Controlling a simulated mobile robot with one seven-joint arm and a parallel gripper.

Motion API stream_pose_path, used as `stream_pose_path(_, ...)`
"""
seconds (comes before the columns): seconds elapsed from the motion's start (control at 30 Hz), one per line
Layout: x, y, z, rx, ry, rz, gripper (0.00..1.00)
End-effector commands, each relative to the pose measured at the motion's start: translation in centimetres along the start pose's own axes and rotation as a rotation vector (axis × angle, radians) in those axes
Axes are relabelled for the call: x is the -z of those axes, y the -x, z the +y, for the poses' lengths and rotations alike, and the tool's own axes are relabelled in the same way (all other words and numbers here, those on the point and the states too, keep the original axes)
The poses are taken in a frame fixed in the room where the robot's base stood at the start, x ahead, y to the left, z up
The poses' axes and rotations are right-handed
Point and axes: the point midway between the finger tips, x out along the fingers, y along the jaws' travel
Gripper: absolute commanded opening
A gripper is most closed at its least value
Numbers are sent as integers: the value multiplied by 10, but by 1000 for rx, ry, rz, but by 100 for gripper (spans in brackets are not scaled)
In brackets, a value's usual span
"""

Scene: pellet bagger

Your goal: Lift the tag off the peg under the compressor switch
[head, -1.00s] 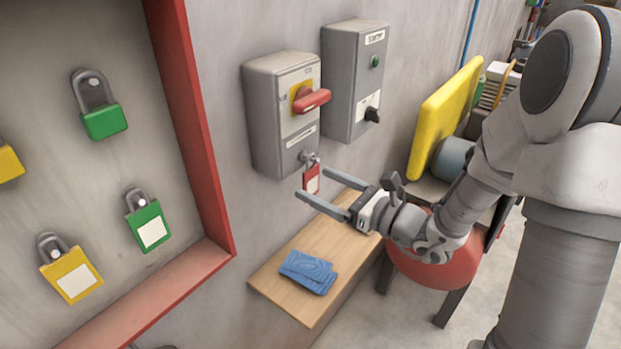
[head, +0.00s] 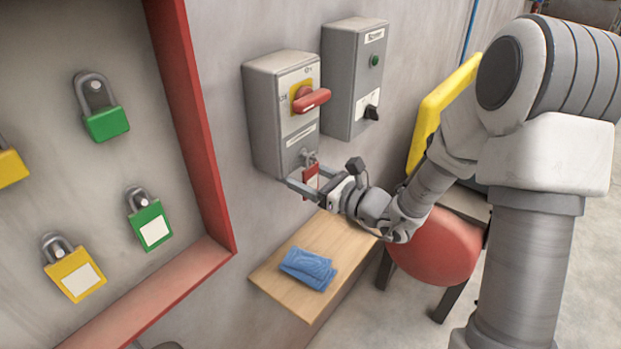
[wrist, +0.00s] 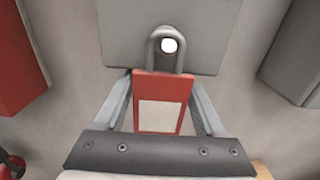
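The red tag (head: 311,171) looks like a padlock with a white label. It hangs by its grey shackle from the peg at the bottom of the grey switch box (head: 262,120) with the red handle. In the wrist view the tag (wrist: 162,84) hangs upright, with the pale peg end (wrist: 169,45) inside its shackle. My gripper (head: 304,177) is open around the tag, one finger on each side. In the wrist view narrow gaps seem to show beside the tag, so I see no firm grip. My fingers partly hide the tag in the head view.
A second grey box (head: 345,85) with a black knob is on the wall to the right. A wooden shelf (head: 280,287) with blue cloths (head: 307,268) lies below. A red-framed board (head: 195,120) with padlocks is at left.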

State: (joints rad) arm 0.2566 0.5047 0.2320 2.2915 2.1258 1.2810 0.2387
Motion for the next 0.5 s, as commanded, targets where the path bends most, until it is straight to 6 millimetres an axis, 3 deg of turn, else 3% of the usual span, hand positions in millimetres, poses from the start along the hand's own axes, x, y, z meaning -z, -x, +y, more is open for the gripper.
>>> stream_pose_path(0.07, 0, 0, 0, 0, 0, 0, 55)
stream_pose_path(0.33, 0, 0, 0, 0, 0, 0, 7)
stream_pose_path(0.5, 0, 0, 0, 0, 0, 0, 6)
